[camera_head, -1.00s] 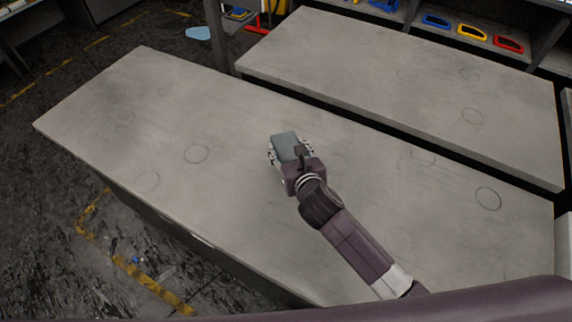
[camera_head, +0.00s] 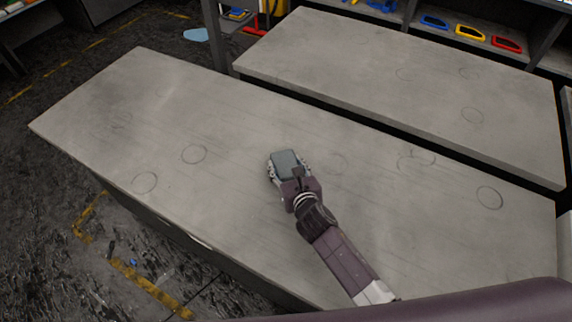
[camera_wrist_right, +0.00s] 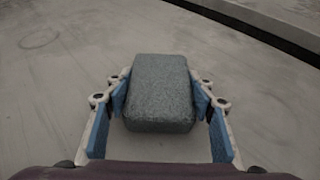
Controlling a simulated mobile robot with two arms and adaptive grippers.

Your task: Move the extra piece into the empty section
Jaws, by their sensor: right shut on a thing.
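A grey block with rounded edges (camera_head: 285,160) is held by my right gripper (camera_head: 286,166) over the middle of the near table. In the right wrist view the block (camera_wrist_right: 158,92) sits between the two blue-padded fingers (camera_wrist_right: 160,104), which are shut on it. Whether the block touches the tabletop cannot be told. My left gripper is not in view. I cannot make out which place is the empty section.
The near grey table (camera_head: 130,95) is otherwise clear, with faint ring marks. A second grey table (camera_head: 380,75) stands behind it across a narrow gap. A shelf at the back right holds a blue frame (camera_head: 435,22), a yellow frame (camera_head: 471,32) and a red frame (camera_head: 507,44).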

